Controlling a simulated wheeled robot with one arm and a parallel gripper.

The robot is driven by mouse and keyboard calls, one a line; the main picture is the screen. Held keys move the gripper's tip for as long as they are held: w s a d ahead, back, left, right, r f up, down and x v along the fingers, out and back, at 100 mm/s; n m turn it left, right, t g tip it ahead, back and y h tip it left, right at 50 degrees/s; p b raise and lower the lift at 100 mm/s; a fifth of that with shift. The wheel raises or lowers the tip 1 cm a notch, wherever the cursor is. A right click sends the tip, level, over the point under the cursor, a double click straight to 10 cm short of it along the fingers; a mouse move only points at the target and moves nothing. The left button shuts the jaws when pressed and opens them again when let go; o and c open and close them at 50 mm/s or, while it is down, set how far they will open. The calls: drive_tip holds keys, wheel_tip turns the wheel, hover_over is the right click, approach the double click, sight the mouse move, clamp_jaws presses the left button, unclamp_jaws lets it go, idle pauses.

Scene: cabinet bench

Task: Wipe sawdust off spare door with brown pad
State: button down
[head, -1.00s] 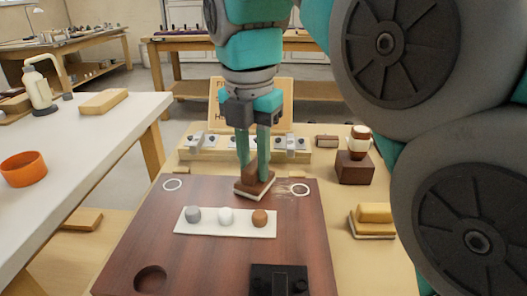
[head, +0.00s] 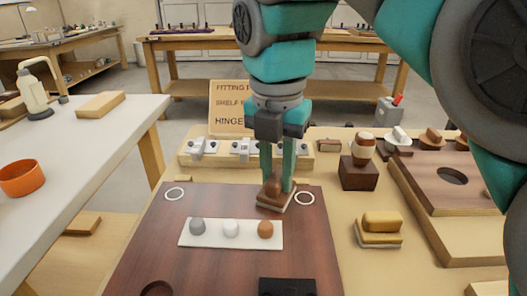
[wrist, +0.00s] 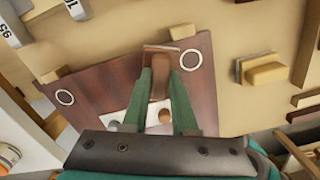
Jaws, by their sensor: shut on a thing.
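The spare door (head: 215,265) is a dark reddish-brown panel flat on the bench, with a white ring near each far corner. My gripper (head: 277,183) is shut on the brown pad (head: 272,197), which has a pale underside and sits at the door's far edge, just left of the right ring (head: 304,199). In the wrist view the pad's brown handle (wrist: 160,82) stands between the fingers. Sawdust is not clearly visible now; the pad and fingers hide part of that area.
A white strip (head: 188,240) with grey, white and brown knobs lies mid-door. A black plate (head: 287,288) is at the near edge. A yellow pad (head: 381,222) and a dark block with a striped cup (head: 359,174) stand right. A hinge rack (head: 245,160) and sign (head: 232,100) stand behind.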

drive_tip(key=shift+s+d+p, duration=0.15)
drive_tip(key=shift+d+p, duration=0.15)
drive_tip(key=shift+d, duration=0.75)
drive_tip(key=shift+s+d+p, duration=0.15)
drive_tip(key=shift+d+p, duration=0.15)
drive_tip(key=shift+d, duration=0.75)
drive_tip(key=shift+w+d+r+p, duration=0.1)
drive_tip(key=shift+w+r+p, duration=0.05)
drive_tip(key=shift+r+p, duration=0.8)
drive_tip(key=shift+r, duration=0.55)
